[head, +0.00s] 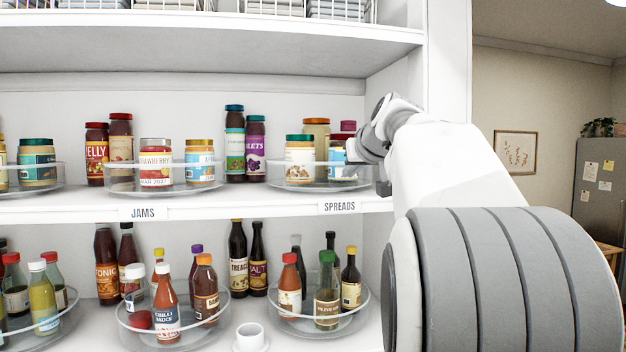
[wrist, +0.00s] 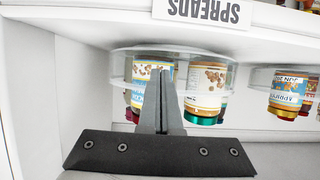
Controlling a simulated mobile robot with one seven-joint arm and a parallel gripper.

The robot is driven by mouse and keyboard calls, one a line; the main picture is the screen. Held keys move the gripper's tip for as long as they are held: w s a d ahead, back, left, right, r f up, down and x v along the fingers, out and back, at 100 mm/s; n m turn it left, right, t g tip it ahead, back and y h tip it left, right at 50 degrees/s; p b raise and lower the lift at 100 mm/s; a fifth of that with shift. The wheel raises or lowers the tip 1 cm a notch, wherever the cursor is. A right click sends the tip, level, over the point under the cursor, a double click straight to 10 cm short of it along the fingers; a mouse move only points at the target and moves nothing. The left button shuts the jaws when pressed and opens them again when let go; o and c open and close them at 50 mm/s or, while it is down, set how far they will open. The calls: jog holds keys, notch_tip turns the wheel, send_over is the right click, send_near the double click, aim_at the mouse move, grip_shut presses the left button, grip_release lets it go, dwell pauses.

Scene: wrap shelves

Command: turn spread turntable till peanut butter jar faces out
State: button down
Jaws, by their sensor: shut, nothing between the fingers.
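The spread turntable (head: 318,186) is a clear, low-walled round tray on the shelf above the SPREADS label. In the head view, a jar with a green lid and a white nut-pictured label (head: 300,160) stands at its front left. A blue-labelled jar (head: 337,160) stands to its right, partly behind my arm. The wrist view is upside down and shows the nut-pictured jar (wrist: 207,85) and the blue-labelled jar (wrist: 142,90), also with nuts pictured. I cannot read which is peanut butter. My gripper (wrist: 165,72) is shut and empty at the turntable's front, before the blue-labelled jar; contact is unclear.
The jams turntable (head: 120,180) stands to the left, with tall jars (head: 255,150) behind the gap. The shelf's right side wall (head: 395,90) is close to my arm. A lower shelf holds bottles on turntables (head: 180,335).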

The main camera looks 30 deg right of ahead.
aim_at(361, 175)
jog(key=shift+w+d, duration=0.1)
jog(key=shift+d, duration=1)
jog(key=shift+r, duration=0.1)
jog(key=shift+w+d+p, duration=0.2)
jog(key=shift+d+p, duration=0.3)
jog(key=shift+d, duration=0.6)
jog(key=shift+s, duration=0.15)
jog(key=shift+s+d+b, duration=0.2)
jog(key=shift+s+b, duration=0.3)
jog(key=shift+s, duration=0.05)
jog(key=shift+s+d+b, duration=0.2)
jog(key=shift+s, duration=0.3)
jog(key=shift+s+d+b, duration=0.15)
jog(key=shift+s, duration=0.35)
